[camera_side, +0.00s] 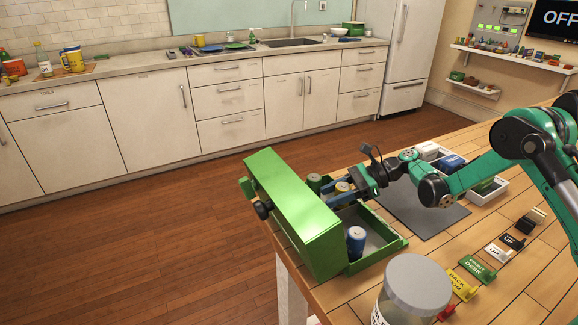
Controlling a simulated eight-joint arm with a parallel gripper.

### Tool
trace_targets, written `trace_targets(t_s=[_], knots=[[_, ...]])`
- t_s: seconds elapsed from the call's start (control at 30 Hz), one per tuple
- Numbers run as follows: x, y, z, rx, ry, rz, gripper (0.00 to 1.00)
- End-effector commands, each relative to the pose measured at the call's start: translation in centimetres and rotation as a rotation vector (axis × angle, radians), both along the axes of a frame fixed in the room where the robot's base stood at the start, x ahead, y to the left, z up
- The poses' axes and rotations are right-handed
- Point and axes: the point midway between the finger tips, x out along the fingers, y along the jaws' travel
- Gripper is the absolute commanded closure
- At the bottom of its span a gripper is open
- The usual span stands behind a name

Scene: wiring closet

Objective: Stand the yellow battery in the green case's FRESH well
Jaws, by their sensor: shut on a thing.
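The green case (299,213) stands at the table's left end, its tall green panel hiding part of its inside. The yellow battery (342,187) shows its top between the fingers of my gripper (345,193), which is shut on it over the back part of the case. Its lower end is hidden, so I cannot tell whether it touches the case floor. A blue battery (355,243) stands upright in the case's near part. A grey-green battery (314,181) shows just left of my gripper. The FRESH marking cannot be read from here.
A dark mat (425,212) lies right of the case. White bins (488,192) with batteries stand behind my arm. A lidded jar (414,287) stands at the near edge. Several coloured label tags (478,268) lie to the right. Bare table (545,255) shows right of them.

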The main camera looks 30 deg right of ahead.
Motion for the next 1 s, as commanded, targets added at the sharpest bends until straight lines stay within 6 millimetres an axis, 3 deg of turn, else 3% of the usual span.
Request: trace_targets(t_s=[0.4,0.43,0.47,0.83,1.0], knots=[[0.0,0.0,-0.7,0.0,0.0,0.0,1.0],[0.0,0.0,-0.7,0.0,0.0,0.0,0.53],[0.0,0.0,-0.6,0.0,0.0,0.0,0.45],[0.0,0.0,-0.2,0.0,0.0,0.0,0.45],[-0.8,-2.5,0.8,0.0,0.001,-0.006,0.45]])
